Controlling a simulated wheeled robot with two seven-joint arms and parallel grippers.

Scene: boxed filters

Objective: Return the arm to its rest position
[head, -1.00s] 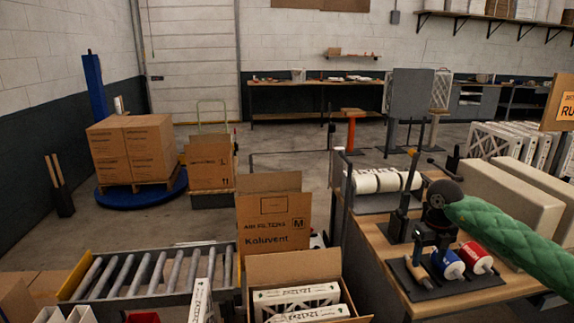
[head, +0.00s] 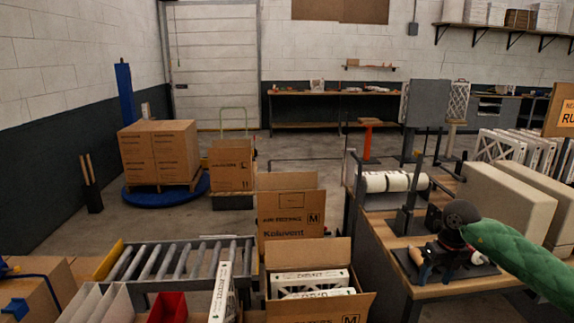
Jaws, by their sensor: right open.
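My right arm in a green quilted sleeve (head: 520,252) comes in from the right. Its dark wrist is above the workbench at the right. My right gripper (head: 442,266) hangs down from it, open, over the dark stand (head: 405,262) on the bench. It hides most of the blue and red rolls there. I cannot tell whether the fingers touch anything. My left gripper is not in view.
An open carton (head: 310,252) with white filters stands left of the bench, beside a roller conveyor (head: 185,262). White rolls (head: 385,182) and large pale blocks (head: 508,196) sit farther back on the bench. Floor behind the conveyor is partly clear.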

